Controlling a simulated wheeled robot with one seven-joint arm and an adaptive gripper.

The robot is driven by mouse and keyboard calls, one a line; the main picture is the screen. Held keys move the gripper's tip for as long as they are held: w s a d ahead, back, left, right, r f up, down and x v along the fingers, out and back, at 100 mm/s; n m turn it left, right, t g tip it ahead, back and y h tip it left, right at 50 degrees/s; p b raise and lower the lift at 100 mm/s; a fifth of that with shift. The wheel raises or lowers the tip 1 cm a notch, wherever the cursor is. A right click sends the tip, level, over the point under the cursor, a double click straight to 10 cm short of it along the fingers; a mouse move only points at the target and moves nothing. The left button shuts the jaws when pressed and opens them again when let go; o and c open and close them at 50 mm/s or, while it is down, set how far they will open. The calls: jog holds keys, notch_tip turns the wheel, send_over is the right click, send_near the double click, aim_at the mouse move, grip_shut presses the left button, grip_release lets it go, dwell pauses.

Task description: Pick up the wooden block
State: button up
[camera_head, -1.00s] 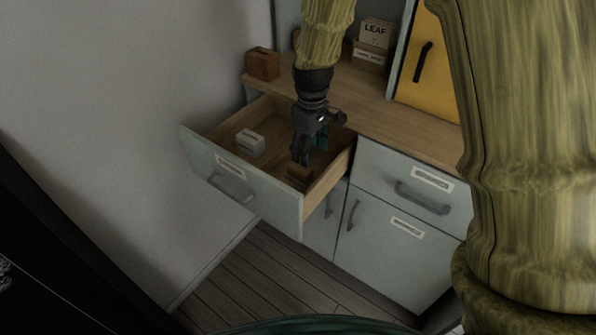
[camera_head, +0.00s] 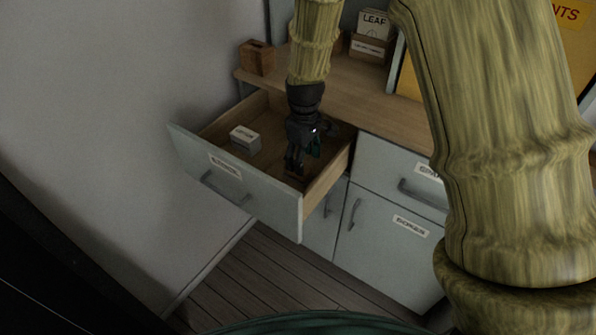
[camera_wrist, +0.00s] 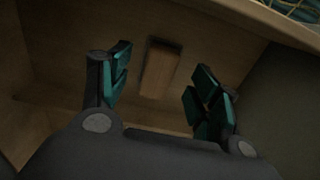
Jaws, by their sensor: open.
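The wooden block (camera_wrist: 160,70) is a small brown oblong on the floor of the open drawer (camera_head: 247,200). In the wrist view it lies between my two fingers, a little beyond their tips, with clear gaps on both sides. My gripper (camera_wrist: 163,78) is open and empty, with teal pads. In the head view my gripper (camera_head: 299,157) points down into the drawer's front right part, and its fingers hide most of the block. I cannot tell the exact height of the fingertips above the block.
A white labelled box (camera_head: 245,139) sits in the drawer's left part. The drawer's front and side walls surround my gripper. On the counter stand a brown wooden box (camera_head: 257,58) and a holder with a LEAF card (camera_head: 371,46). The drawer's middle is clear.

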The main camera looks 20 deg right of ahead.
aim_at(308, 176)
jog(key=shift+a+f, duration=0.1)
jog(key=shift+f, duration=2.4)
jog(key=c, duration=1.1)
